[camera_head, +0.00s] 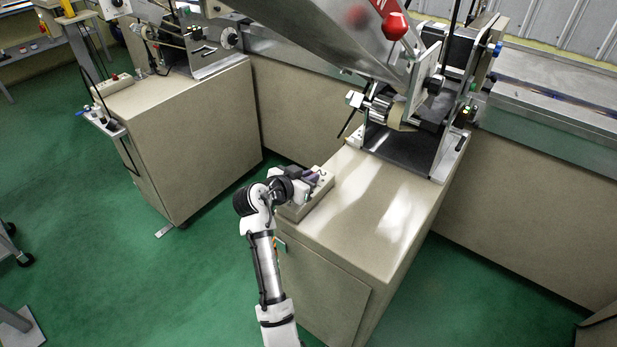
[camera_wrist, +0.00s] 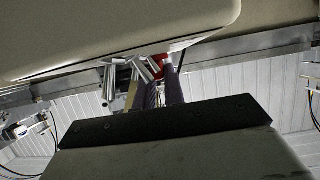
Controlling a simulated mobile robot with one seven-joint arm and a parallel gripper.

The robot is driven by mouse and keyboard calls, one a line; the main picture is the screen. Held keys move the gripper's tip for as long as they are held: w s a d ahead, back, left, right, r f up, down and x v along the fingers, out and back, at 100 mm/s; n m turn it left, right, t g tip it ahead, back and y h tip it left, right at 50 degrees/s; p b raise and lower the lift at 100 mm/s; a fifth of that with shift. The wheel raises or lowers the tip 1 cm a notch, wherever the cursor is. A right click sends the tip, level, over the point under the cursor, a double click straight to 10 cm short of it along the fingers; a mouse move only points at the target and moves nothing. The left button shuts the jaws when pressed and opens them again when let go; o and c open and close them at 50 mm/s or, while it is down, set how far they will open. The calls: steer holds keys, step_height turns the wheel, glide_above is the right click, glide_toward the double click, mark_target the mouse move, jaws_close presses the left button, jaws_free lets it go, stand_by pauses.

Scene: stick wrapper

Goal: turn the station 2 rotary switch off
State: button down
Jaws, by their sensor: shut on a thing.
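My gripper (camera_head: 314,178) is at the small beige control box (camera_head: 308,203) on the near left corner of the middle cabinet. It is low over the box and shut on the station 2 rotary switch, which the fingers and wrist mostly hide. The switch's pointing direction cannot be read. In the wrist view my gripper (camera_wrist: 158,92) shows as two narrow purplish fingers close together beyond a dark plate. A small red part shows just past the fingertips there.
The cabinet top (camera_head: 375,210) right of the box is clear. A wrapper machine with a red knob (camera_head: 395,26) stands behind it. Another cabinet (camera_head: 195,140) at left carries a control box with a red button (camera_head: 115,78). Green floor lies between the cabinets.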

steer(key=c, duration=1.5)
jaws_free()
steer(key=b+v, duration=0.3)
steer(key=v, duration=1)
steer(key=shift+s+a+r, duration=0.15)
steer(key=shift+s+a, duration=0.05)
steer(key=shift+s, duration=0.1)
